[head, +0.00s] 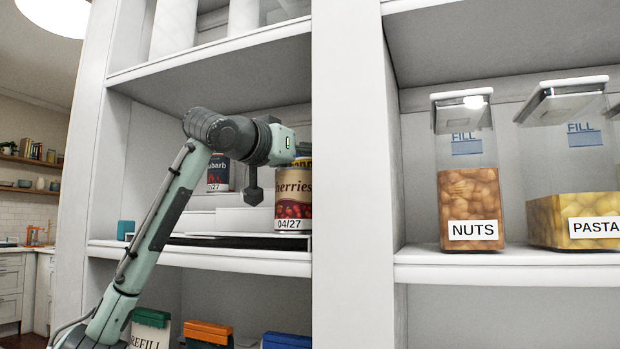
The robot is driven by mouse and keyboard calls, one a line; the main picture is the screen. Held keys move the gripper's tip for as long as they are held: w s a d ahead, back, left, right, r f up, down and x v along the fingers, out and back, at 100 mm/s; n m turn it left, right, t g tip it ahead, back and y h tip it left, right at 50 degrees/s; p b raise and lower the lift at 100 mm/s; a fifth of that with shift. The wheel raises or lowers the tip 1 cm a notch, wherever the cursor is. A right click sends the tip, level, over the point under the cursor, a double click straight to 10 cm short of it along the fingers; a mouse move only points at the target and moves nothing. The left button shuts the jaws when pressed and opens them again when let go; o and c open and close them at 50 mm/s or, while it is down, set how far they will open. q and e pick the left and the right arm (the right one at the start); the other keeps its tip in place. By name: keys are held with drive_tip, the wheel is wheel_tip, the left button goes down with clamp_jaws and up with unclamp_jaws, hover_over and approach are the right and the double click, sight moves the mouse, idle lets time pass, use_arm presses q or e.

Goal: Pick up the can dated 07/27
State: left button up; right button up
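A can reading "...ubarb" (218,173) stands on the left unit's middle shelf, partly behind my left arm. Its date ends in "/27", but the arm hides the start, so I cannot tell whether it is 07/27. A can reading "...erries" (293,209), dated 04/27, stands nearer, at the shelf's right side. My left arm reaches in from the lower left, and its wrist end is in front of the shelf, above and left of the cherries can. The fingers of my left gripper cannot be made out. My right gripper is out of view.
White steps (245,220) fill the back of the middle shelf (200,256). A white upright (352,180) separates it from the right shelf, with nuts (468,205) and pasta (570,218) containers. Lidded containers (208,333) stand below. A teal item (125,230) is at the left.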

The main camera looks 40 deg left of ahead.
use_arm(q)
drive_tip(key=shift+c, duration=0.4)
drive_tip(key=shift+r, duration=0.1)
drive_tip(key=c, duration=1.5)
drive_tip(key=shift+o, duration=0.2)
drive_tip(key=shift+a+r, duration=0.1)
